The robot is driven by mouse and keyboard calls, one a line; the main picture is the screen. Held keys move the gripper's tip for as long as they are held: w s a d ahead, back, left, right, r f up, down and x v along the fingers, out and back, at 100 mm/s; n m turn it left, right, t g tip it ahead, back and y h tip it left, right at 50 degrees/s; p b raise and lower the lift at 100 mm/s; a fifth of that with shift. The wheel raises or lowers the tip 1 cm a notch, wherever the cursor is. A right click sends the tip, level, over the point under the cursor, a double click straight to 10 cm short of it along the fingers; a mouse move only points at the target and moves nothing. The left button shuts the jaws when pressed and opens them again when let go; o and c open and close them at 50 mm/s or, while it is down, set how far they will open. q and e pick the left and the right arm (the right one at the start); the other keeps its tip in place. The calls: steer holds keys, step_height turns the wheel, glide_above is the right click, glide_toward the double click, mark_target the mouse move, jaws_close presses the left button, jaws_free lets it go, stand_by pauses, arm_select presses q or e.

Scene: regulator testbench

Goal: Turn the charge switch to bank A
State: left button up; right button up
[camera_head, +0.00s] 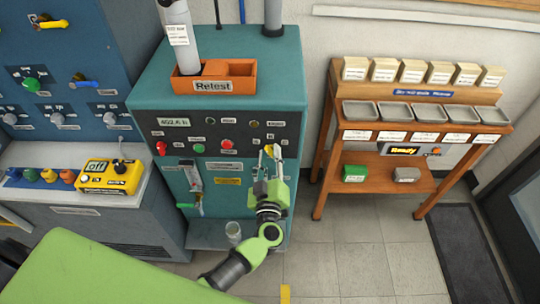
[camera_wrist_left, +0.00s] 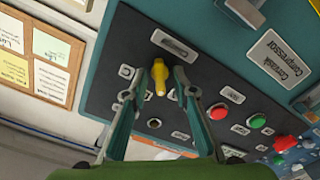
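A yellow switch knob (camera_wrist_left: 160,76) sits on the dark panel of the teal testbench, with small labels beside it; I cannot read which is bank A. In the head view the yellow knob (camera_head: 269,150) shows only partly behind the fingers. My left gripper (camera_wrist_left: 160,80) is in front of the panel. Its two fingers stand on either side of the knob, apart from each other, with the knob between them. In the head view the left gripper (camera_head: 269,160) reaches up to the right side of the panel. I cannot tell whether the fingers touch the knob. My right gripper is not in view.
The panel also has a red button (camera_head: 227,144), a green button (camera_head: 199,148) and a dark knob (camera_head: 254,124) near the gripper. An orange tray (camera_head: 212,87) marked Retest stands on the bench top. A wooden rack (camera_head: 340,130) with boxes and trays stands right, with open floor in front.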

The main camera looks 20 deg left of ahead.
arm_select(q)
steer(key=c, duration=0.7)
jaws_close()
steer(key=n, duration=0.3)
steer(key=shift+s+f+n+b, duration=0.1)
steer(key=shift+n+b, duration=0.2)
steer(key=shift+b, duration=0.05)
steer(key=shift+n, duration=0.9)
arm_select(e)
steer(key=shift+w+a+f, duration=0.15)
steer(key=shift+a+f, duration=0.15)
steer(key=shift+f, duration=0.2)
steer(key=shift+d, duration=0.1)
arm_select(q)
steer(key=o, duration=0.7)
jaws_free()
steer(key=v, duration=1.2)
